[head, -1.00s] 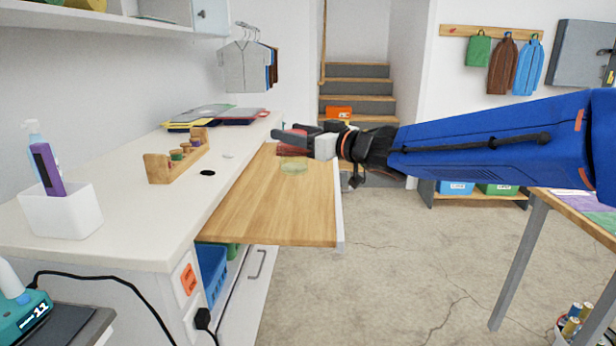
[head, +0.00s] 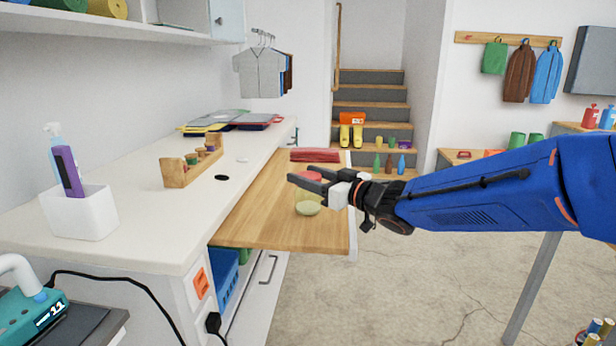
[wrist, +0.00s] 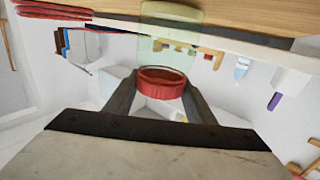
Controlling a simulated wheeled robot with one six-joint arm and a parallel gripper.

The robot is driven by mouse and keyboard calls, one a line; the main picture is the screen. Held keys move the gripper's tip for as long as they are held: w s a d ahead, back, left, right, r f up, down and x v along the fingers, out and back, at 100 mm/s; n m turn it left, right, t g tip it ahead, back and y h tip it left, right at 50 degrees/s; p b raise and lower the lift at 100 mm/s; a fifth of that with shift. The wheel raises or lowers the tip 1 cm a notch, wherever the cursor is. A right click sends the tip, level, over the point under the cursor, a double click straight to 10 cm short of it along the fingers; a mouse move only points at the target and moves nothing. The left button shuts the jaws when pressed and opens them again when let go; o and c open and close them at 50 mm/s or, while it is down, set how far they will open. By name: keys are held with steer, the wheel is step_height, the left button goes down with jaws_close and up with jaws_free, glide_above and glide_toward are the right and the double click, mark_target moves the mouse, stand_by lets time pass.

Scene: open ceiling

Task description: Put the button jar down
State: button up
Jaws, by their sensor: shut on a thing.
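The button jar has a pale green see-through body (head: 308,209) and a red lid (wrist: 163,84). My gripper (head: 310,183) is shut on the jar at its red lid, with a finger on each side in the wrist view. The jar hangs below my fingers, over the pull-out wooden board (head: 285,225) at the counter. I cannot tell whether its base touches the board. No buttons can be made out inside it. In the wrist view the jar's body (wrist: 168,30) shows against the board's wood (wrist: 250,18).
A red folded stack (head: 316,155) lies at the board's far end. The near part of the board is clear. The white counter (head: 150,235) on the left bears a wooden rack (head: 178,173), a white holder (head: 82,214) and folders (head: 232,121).

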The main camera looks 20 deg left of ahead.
steer(key=shift+f, duration=0.1)
steer(key=o, duration=1.5)
steer(key=shift+o, duration=0.2)
steer(key=v, duration=1.2)
